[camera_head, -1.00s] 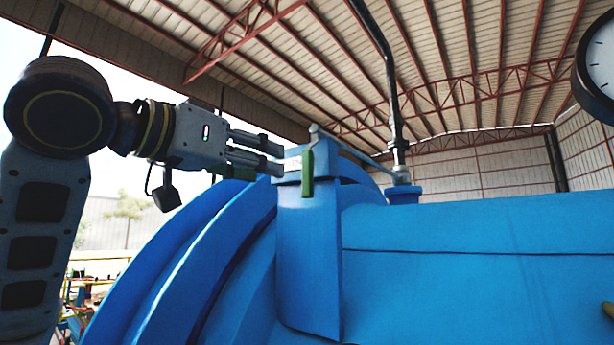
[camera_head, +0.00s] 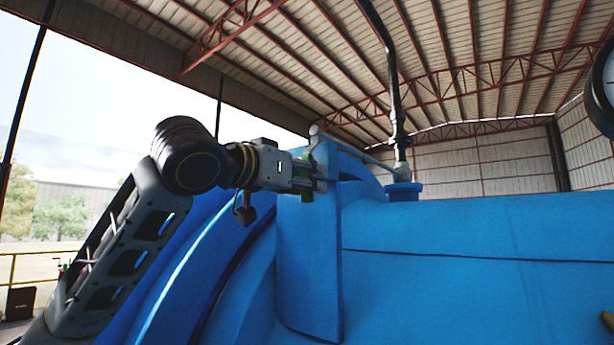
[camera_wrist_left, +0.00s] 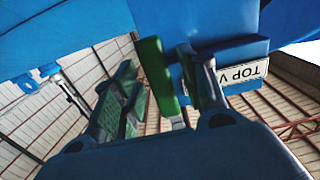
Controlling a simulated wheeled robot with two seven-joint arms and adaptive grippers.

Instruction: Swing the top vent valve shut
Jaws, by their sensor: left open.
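The green handle (camera_head: 306,194) of the top vent valve hangs at the upper corner of the blue autoclave body (camera_head: 312,255). My left gripper (camera_head: 318,176) is at the handle, coming from the left, and partly covers it in the head view. In the left wrist view the green handle (camera_wrist_left: 158,78) stands between the two spread fingers of the open left gripper (camera_wrist_left: 162,92). I cannot tell whether either finger touches it. A white label reading "TOP V" (camera_wrist_left: 243,73) sits behind the right-hand finger, partly hidden. My right gripper is not in view.
A thin blue-grey pipe (camera_head: 355,153) runs right from the valve to a tall dark vertical pipe (camera_head: 396,90) on a blue fitting (camera_head: 404,191). A round gauge (camera_head: 603,85) is cut off at the right edge. Open air lies left of the autoclave.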

